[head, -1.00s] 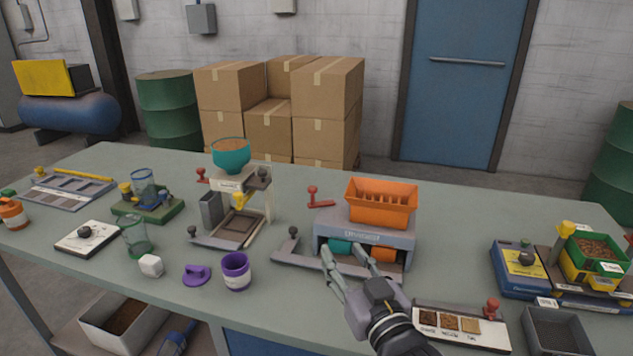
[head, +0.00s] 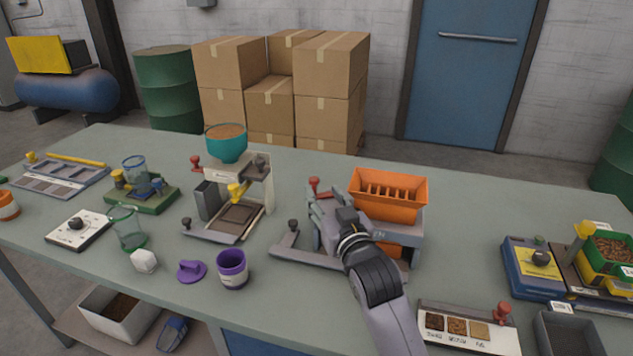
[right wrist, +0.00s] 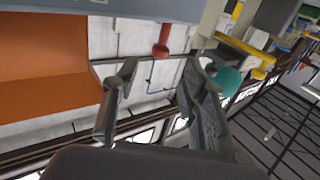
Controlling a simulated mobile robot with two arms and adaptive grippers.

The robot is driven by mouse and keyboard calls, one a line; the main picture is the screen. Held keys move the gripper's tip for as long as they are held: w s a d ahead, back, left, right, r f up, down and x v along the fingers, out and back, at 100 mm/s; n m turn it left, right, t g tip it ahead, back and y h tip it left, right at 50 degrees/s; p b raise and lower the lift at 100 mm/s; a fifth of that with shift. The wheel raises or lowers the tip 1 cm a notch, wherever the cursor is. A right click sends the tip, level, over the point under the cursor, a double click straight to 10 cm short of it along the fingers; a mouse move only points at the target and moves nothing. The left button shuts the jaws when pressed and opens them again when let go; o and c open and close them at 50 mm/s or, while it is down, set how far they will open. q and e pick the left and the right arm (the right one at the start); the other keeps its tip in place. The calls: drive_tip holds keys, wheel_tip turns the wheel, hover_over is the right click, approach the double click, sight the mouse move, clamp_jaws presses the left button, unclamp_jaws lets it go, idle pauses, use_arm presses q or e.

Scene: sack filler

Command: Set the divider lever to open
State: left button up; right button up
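The divider has an orange slotted hopper (head: 388,195) on a grey body (head: 408,240). A red-knobbed lever (head: 314,186) stands at its left side; the red knob also shows in the right wrist view (right wrist: 161,50). My right gripper (head: 325,205) is at the left side of the divider, just in front of the lever, and hides part of the divider's front. In the right wrist view its two fingers (right wrist: 158,65) are apart with nothing between them. The red knob appears just past the fingertips, roughly midway between them. Contact cannot be told. My left gripper is not in view.
A grey low bar with a dark knob (head: 290,245) lies left of the divider. A sack filler with a teal hopper (head: 227,146) stands further left. A purple cup (head: 232,269) and a sample tray (head: 470,328) are nearer the front edge.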

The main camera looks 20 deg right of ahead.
sight(316, 182)
drive_tip(key=w, duration=0.4)
drive_tip(key=shift+w, duration=0.8)
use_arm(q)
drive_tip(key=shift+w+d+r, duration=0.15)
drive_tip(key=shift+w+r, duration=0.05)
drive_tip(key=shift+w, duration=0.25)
use_arm(e)
drive_tip(key=shift+c, duration=0.4)
clamp_jaws()
